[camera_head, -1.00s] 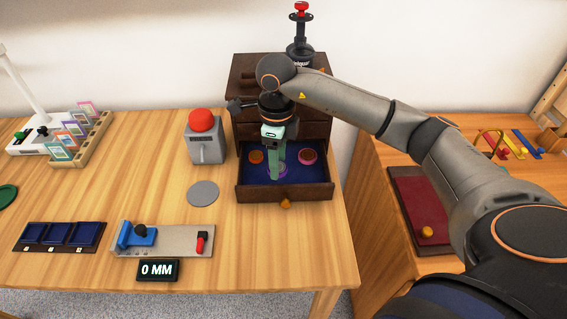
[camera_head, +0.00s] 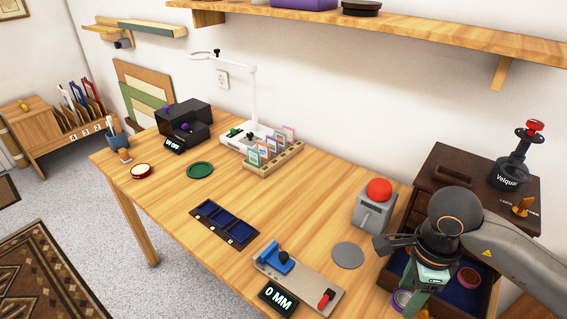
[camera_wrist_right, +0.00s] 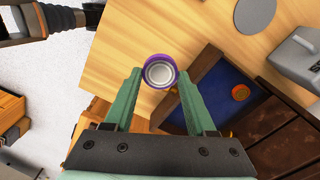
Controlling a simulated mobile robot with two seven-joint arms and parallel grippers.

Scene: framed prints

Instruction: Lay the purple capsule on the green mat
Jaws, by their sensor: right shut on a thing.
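The purple capsule (camera_wrist_right: 160,72) is round with a pale centre and a purple rim. My right gripper (camera_wrist_right: 160,80) is shut on it, with one green finger on each side. In the head view the capsule (camera_head: 402,299) shows at the fingertips of my right gripper (camera_head: 411,299), near the front of the open drawer. The green mat (camera_head: 200,170) is a flat, bare disc far to the left on the same table, in front of the slotted card rack.
A red-button box (camera_head: 374,208), grey disc (camera_head: 348,255), gauge board (camera_head: 300,278), blue tray (camera_head: 224,222) and card rack (camera_head: 272,158) stand between drawer and mat.

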